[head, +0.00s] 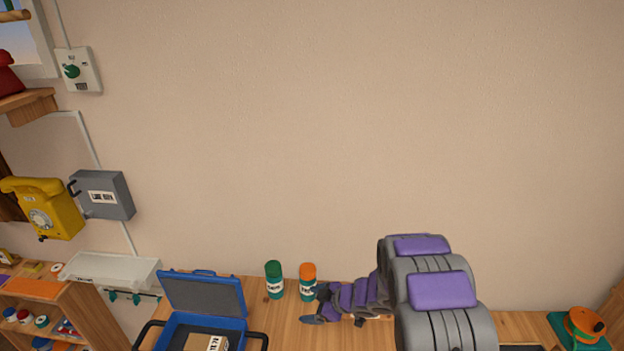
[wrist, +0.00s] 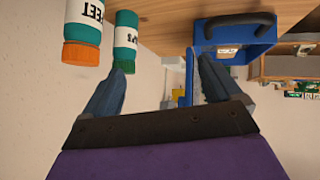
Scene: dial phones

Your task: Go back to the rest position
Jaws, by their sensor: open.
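My gripper (head: 316,305) is at the end of my grey and purple arm, low over the wooden table (head: 262,318) in the head view. In the wrist view my gripper (wrist: 165,68) shows two blue-grey fingers spread apart with nothing between them. An orange-capped bottle (head: 308,281) stands right behind the gripper, its lower part partly covered by it. A green-capped bottle (head: 274,280) stands to its left. The wrist view is upside down and shows the orange-capped bottle (wrist: 88,32) and the green-capped bottle (wrist: 126,42) near the left finger.
An open blue case (head: 203,295) with a box inside stands left of the bottles. A yellow dial phone (head: 42,208) and a grey box (head: 103,194) are on the left wall. A green and orange device (head: 582,327) sits far right. The wall above is bare.

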